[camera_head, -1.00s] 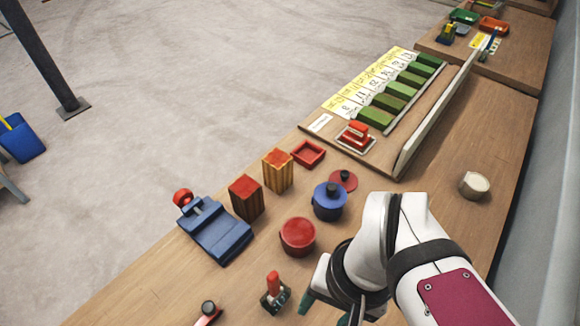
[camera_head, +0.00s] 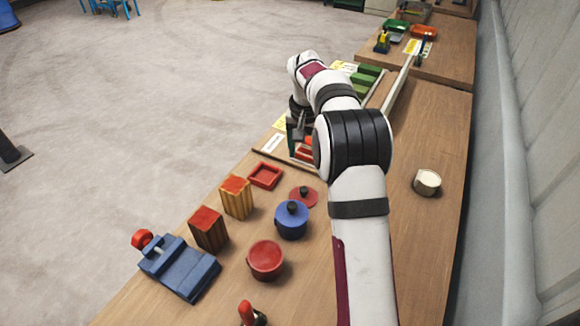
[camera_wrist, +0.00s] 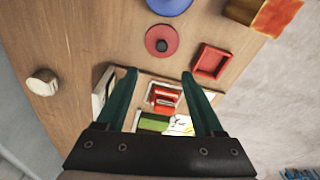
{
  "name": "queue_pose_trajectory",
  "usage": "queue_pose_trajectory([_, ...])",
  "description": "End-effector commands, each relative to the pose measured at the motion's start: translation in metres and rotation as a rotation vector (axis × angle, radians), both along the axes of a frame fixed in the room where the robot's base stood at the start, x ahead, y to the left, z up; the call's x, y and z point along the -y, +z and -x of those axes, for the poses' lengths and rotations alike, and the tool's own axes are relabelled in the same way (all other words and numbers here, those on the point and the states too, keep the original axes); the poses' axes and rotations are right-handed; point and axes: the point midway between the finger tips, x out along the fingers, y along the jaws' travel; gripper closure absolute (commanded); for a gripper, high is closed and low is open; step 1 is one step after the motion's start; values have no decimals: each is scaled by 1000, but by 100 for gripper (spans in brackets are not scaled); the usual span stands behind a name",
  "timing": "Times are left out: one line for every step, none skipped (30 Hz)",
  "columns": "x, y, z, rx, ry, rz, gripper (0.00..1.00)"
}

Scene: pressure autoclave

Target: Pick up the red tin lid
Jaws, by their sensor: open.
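The red tin lid (camera_head: 303,196) is a flat red disc with a dark knob. It lies on the wooden bench just behind the blue pot (camera_head: 292,219), and the wrist view shows it whole (camera_wrist: 174,44). My gripper (camera_head: 298,146) is open and empty, pointing down beyond the lid, over the near end of the tray with the red stamp. In the wrist view my gripper (camera_wrist: 159,74) has its two green fingers spread, with the lid ahead of the tips and apart from them. An open-looking red tin (camera_head: 266,261) stands nearer on the bench.
A red square dish (camera_head: 265,175) lies left of the lid. Two wooden blocks with red tops (camera_head: 236,198) and a blue clamp-like device (camera_head: 182,268) stand further left. The red stamp (camera_wrist: 163,97) sits between my fingers' lines. A cream round tin (camera_head: 427,183) stands right, with bare bench around it.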

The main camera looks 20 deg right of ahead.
Motion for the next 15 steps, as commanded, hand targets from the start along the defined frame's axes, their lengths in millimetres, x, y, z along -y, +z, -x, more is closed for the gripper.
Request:
queue_pose_trajectory([2, -9, -2, -3, 0, 1, 31])
queue_pose_trajectory([2, -16, -2, -4, 0, 0, 31])
queue_pose_trajectory([2, -27, -3, -4, -1, -1, 31])
queue_pose_trajectory([3, -36, -4, -5, 0, 0, 31])
queue_pose_trajectory([4, -45, -5, -5, 1, 0, 31])
queue_pose_trajectory([4, -57, -6, -3, -1, -1, 31])
queue_pose_trajectory([5, -65, -7, -4, 0, 0, 31])
queue_pose_trajectory([5, -73, -8, -4, 0, 0, 31])
queue_pose_trajectory([6, -82, -8, -3, 0, -1, 31])
queue_pose_trajectory([6, -88, -9, -2, -1, 0, 31])
queue_pose_trajectory([6, -93, -10, -2, -1, -1, 31])
queue_pose_trajectory([7, -98, -11, -2, -1, -1, 31])
queue_pose_trajectory([7, -100, -11, 0, -1, 0, 31])
queue_pose_trajectory([7, -104, -12, 0, 0, 0, 31])
queue_pose_trajectory([7, -110, -12, -2, 0, 0, 31])
